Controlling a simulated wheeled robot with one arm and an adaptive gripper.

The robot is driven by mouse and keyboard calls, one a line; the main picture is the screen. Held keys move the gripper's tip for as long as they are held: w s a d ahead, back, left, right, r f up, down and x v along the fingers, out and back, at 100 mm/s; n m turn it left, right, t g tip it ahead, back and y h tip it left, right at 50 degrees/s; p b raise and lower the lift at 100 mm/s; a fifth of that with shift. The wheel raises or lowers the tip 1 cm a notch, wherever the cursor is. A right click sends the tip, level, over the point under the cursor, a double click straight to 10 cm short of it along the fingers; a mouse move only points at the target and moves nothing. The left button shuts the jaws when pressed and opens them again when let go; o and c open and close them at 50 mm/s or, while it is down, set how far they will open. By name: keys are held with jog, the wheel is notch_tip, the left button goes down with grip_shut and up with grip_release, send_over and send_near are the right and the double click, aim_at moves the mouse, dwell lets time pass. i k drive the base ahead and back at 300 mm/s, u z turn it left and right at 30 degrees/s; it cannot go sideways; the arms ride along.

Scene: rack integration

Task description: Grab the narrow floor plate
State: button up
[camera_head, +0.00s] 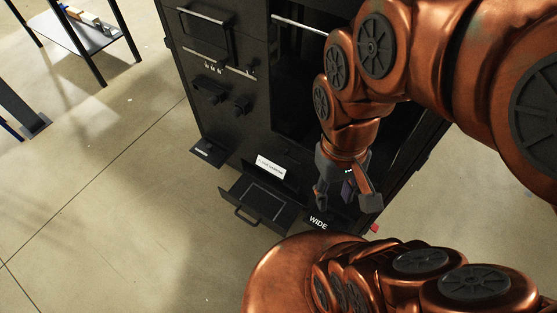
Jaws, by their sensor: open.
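A small dark plate (207,152) with a tiny light label lies at the foot of the black rack, on its left side. The label is too small to read, so I cannot confirm that it is the narrow plate. A second dark plate marked "WIDE" (318,222) is at the rack's front right. My gripper (345,197) is open and points down, above and beside the "WIDE" plate, well right of the small plate.
The black rack (225,110) stands in the middle. A low drawer (262,203) with a handle sticks out between the two plates, below a white label (270,167). A small red thing (375,228) is near the right corner. The concrete floor (110,210) is clear at left.

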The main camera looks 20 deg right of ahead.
aim_at(210, 149)
jog(key=z, duration=1.6)
jog(key=k, duration=0.75)
jog(key=u, duration=1.4)
jog(key=i, duration=0.5)
